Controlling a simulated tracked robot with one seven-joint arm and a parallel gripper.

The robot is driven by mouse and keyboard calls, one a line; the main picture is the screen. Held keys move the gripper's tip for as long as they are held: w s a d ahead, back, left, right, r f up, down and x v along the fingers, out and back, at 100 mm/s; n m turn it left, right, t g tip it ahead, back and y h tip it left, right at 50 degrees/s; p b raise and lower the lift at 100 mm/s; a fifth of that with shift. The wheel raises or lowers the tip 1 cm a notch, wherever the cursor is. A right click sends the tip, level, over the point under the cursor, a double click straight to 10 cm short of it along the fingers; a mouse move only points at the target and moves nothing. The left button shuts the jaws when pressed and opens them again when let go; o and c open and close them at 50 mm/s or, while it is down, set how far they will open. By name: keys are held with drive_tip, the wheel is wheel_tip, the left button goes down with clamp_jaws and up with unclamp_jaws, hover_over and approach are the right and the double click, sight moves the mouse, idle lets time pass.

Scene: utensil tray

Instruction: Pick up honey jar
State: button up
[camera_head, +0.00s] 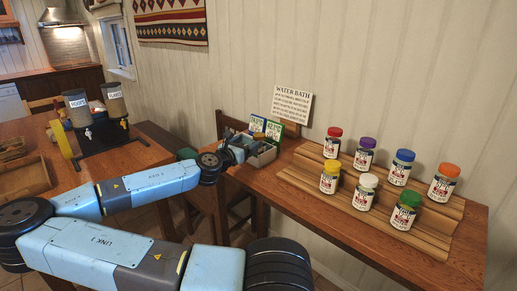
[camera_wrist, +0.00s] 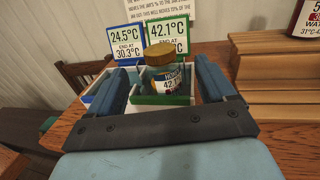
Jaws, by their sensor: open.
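My gripper (camera_wrist: 164,80) is open, with one blue finger on each side of the jar, and I see no clear contact.
Temperature cards (camera_wrist: 167,36) stand behind the jar. A stepped wooden rack (camera_head: 400,225) on the right holds several jars with coloured lids. A water bath sign (camera_head: 292,104) is at the wall. Two dispensers (camera_head: 77,107) stand on the left table. The side table's front right is clear.

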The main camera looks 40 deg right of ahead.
sight(261, 133)
drive_tip(key=x, duration=0.5)
drive_tip(key=shift+f+x, duration=0.1)
drive_tip(key=shift+x, duration=1.3)
drive_tip(key=shift+f+x, duration=0.15)
drive_tip(key=shift+x, duration=1.3)
drive_tip(key=shift+c, duration=0.3)
clamp_jaws()
